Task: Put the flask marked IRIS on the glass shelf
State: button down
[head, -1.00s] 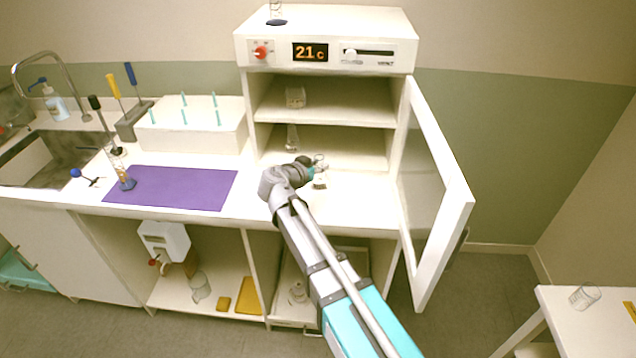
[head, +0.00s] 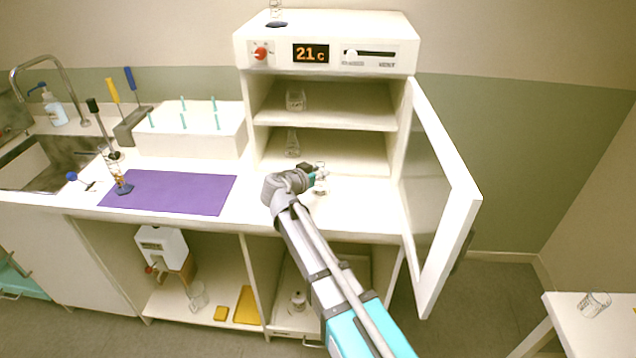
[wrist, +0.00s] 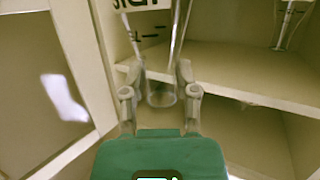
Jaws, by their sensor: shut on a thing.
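My gripper (head: 318,175) is shut on a clear glass flask (head: 321,186) in front of the open cabinet's lower part. In the wrist view, the fingers of my gripper (wrist: 160,82) close around the flask's narrow glass (wrist: 161,97). Dark letters on a white label show at the top edge there, cut off and turned, so I cannot read the full name. The cabinet has an upper shelf (head: 340,117) with a small beaker (head: 295,100) and a lower compartment with a conical flask (head: 292,145). Both shelves look cream and opaque.
The cabinet door (head: 440,195) stands open at the right. A purple mat (head: 170,193) lies left on the counter, with a glass cylinder (head: 118,178) at its corner. A white peg rack (head: 190,135) stands behind. The cabinet's right half is clear.

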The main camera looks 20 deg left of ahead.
jog(key=shift+f+b, duration=1.1)
jog(key=shift+f, duration=0.3)
jog(key=shift+c, duration=1.8)
grip_release()
jog(key=shift+s+r, duration=0.1)
jog(key=p+v, duration=0.3)
jog(key=v, duration=0.9)
jog(key=shift+p, duration=0.3)
jog(key=shift+o, duration=0.3)
